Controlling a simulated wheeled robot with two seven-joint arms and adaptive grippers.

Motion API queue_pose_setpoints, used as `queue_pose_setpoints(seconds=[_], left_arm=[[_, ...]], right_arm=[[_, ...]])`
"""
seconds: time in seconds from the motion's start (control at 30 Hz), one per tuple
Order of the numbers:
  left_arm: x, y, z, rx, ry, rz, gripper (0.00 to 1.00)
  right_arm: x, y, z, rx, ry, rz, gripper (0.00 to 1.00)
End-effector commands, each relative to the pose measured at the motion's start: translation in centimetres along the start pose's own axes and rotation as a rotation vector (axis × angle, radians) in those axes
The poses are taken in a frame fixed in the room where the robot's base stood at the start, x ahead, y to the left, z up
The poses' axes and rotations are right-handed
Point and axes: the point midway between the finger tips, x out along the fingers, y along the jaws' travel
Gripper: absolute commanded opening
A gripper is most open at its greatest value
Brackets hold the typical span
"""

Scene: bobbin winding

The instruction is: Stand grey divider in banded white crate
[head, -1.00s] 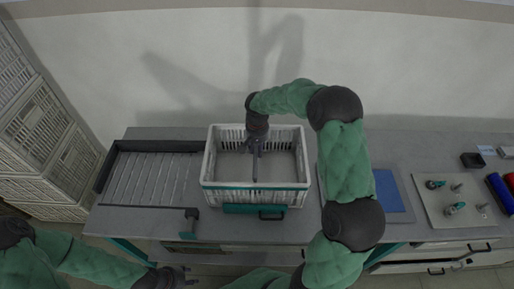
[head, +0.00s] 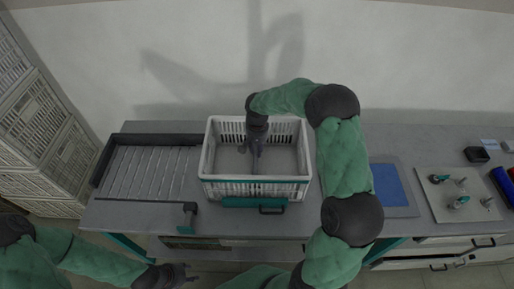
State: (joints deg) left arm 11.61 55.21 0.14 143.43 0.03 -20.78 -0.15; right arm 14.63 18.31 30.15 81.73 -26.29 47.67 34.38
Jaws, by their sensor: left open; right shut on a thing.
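The white crate (head: 208,164) with a green band along its front stands on the grey table, left of the middle. My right gripper (head: 255,152) reaches down into the crate from above. It is shut on the grey divider (head: 255,165), which shows only as a thin upright strip below the fingers inside the crate. I cannot tell whether the divider touches the crate floor. My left gripper (head: 186,274) is open and empty, low in front of the table's front edge, clear of the crate.
A dark-edged tray with ribs (head: 150,172) lies left of the crate. A blue mat (head: 387,184) lies to the right, then a pale board (head: 458,195) with small metal parts. A black box (head: 476,154) stands at the far right. Stacked crates (head: 40,125) stand at the left.

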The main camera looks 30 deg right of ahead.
Motion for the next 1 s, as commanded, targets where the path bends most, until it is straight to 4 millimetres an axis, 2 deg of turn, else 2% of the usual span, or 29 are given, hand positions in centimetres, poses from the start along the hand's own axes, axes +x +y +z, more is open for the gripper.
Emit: queue_pose_setpoints(seconds=[0.07, 0.47, 0.5, 0.57, 0.6, 1.0], left_arm=[[0.37, -0.13, 0.00, 0.000, 0.000, 0.000, 0.43], [0.25, -0.09, 0.00, 0.000, 0.000, 0.000, 0.43], [0.25, -0.09, 0.00, 0.000, 0.000, 0.000, 0.43], [0.25, -0.09, -0.01, 0.000, 0.000, 0.000, 0.43], [0.25, -0.09, -0.01, 0.000, 0.000, 0.000, 0.43], [0.26, -0.09, -0.01, 0.000, 0.000, 0.000, 0.43]], right_arm=[[0.46, 0.01, -0.04, 0.000, 0.001, 0.000, 0.00], [0.33, -0.01, -0.06, 0.000, 0.002, -0.001, 0.00], [0.33, -0.01, -0.06, 0.000, 0.002, -0.001, 0.32], [0.34, -0.01, -0.05, 0.000, 0.002, -0.001, 0.49], [0.34, -0.01, -0.05, 0.000, 0.002, -0.001, 0.54], [-0.12, -0.03, -0.07, 0.000, 0.002, -0.001, 0.54]])
